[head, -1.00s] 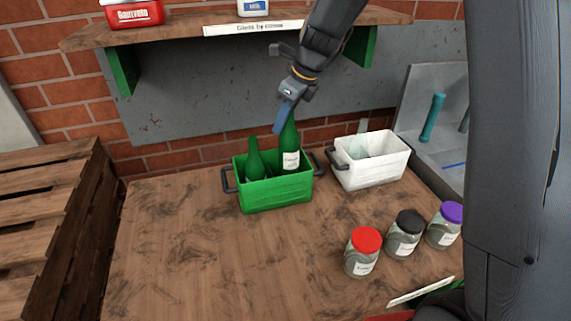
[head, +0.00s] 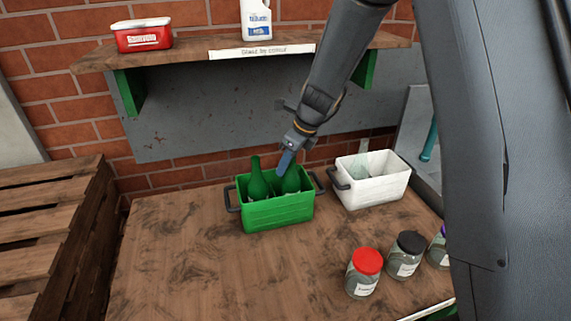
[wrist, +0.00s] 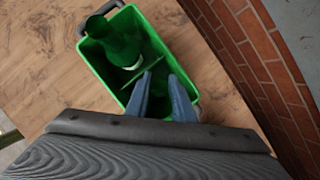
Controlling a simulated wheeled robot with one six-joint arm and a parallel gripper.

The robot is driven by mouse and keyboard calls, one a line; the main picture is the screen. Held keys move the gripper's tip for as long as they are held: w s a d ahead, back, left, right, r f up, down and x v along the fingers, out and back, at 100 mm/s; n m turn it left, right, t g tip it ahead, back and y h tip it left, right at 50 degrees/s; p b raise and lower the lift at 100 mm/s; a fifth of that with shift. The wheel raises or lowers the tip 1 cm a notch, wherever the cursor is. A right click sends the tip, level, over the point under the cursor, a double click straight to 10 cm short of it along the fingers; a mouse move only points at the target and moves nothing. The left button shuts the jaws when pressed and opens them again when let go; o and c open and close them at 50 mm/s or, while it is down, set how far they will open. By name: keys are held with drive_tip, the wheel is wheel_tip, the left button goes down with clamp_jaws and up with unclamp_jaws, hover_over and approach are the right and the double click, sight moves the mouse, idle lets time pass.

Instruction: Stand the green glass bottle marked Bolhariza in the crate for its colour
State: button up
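The green glass bottle (head: 291,181) stands about upright in the right compartment of the green crate (head: 279,213), its lower part and label hidden by the crate wall. My gripper (head: 284,163) is at its neck, with the blue fingers closed around it. In the wrist view my gripper (wrist: 162,82) reaches down into the crate (wrist: 90,68), with dark green glass between the fingers. Whether the bottle's base rests on the crate floor cannot be seen.
Another green bottle (head: 257,181) stands in the crate's left compartment. A white crate (head: 376,187) with clear glass stands to the right. Jars with red (head: 367,261) and black (head: 411,242) lids stand at front right. A shelf (head: 190,56) overhangs behind. The front left table is clear.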

sight(298, 176)
drive_tip(key=o, duration=0.4)
drive_tip(key=b+v, duration=0.2)
drive_tip(key=v, duration=0.9)
drive_tip(key=s+d+f+n+h, duration=0.1)
drive_tip(key=s+d+f+n, duration=0.1)
drive_tip(key=s+n, duration=0.5)
drive_tip(key=s+d+f+n+h, duration=0.1)
drive_tip(key=s+d+f+n, duration=0.2)
drive_tip(key=s+d+n, duration=0.2)
drive_tip(key=s+d+f+n+h, duration=0.1)
drive_tip(key=s+d+f+n, duration=0.2)
drive_tip(key=s+n, duration=0.7)
drive_tip(key=n, duration=0.2)
drive_tip(key=shift+s+d+f+n+g+h, duration=0.15)
drive_tip(key=shift+s+n+g+h, duration=0.15)
drive_tip(key=shift+g, duration=0.1)
drive_tip(key=shift+f+b, duration=0.1)
drive_tip(key=shift+b, duration=0.2)
drive_tip(key=shift+f, duration=0.25)
